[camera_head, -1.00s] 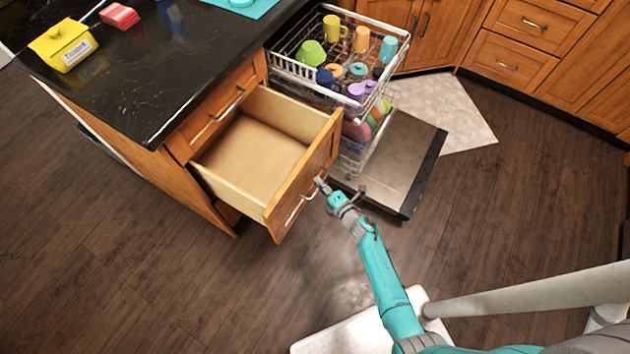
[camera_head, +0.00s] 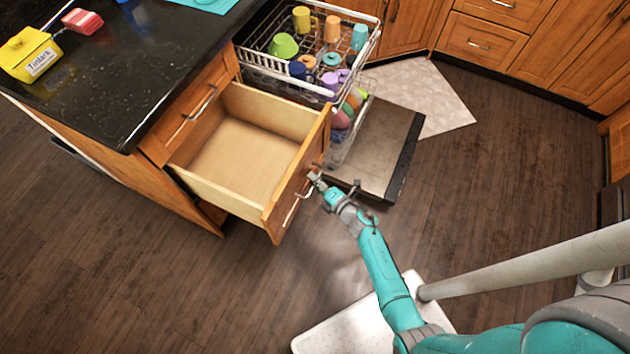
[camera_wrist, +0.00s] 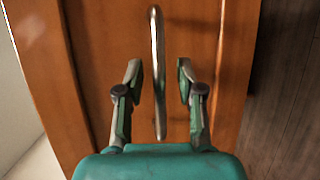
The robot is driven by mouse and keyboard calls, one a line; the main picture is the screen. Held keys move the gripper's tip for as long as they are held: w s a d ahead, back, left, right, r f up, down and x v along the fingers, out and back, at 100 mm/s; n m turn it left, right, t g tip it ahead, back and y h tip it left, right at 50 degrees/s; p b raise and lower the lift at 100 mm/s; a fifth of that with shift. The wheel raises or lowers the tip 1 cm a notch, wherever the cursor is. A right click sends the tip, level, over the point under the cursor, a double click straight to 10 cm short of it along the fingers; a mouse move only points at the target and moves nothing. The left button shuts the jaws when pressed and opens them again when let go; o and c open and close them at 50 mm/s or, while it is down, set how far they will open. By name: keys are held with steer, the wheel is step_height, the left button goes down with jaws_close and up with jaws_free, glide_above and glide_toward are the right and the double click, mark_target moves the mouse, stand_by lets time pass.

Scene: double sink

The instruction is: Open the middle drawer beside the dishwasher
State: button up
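The middle drawer (camera_head: 240,155) is a wooden drawer, empty inside, pulled well out of the cabinet beside the dishwasher. Its wooden front also fills much of the wrist view (camera_wrist: 90,30). A metal bar handle (camera_head: 291,211) is on that front; it stands upright in the wrist view (camera_wrist: 157,30). My gripper (camera_head: 316,182) is at the handle. In the wrist view its fingers (camera_wrist: 158,80) are apart, one on each side of the bar, with a visible gap on both sides. The fingertips are too small to judge in the head view.
The dishwasher door (camera_head: 375,150) is down behind the drawer, with its upper rack (camera_head: 275,66) of cups pulled out. A closed drawer (camera_head: 190,115) sits above the open one, under the black countertop (camera_head: 120,85). Wooden floor (camera_head: 480,190) is clear at the right.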

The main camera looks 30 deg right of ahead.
steer(key=shift+s, duration=0.1)
steer(key=v, duration=1.1)
steer(key=shift+s, duration=0.4)
steer(key=shift+r, duration=0.1)
steer(key=s+a+r+m+h, duration=0.1)
steer(key=s+a+r+m, duration=0.2)
steer(key=s+r+m, duration=0.7)
steer(key=s+a+r+m+h, duration=0.2)
steer(key=s+a+r+m, duration=0.2)
steer(key=s+r+m, duration=0.7)
steer(key=s+r, duration=0.5)
steer(key=r, duration=0.4)
steer(key=shift+s+m+g+h, duration=0.3)
steer(key=shift+s, duration=0.05)
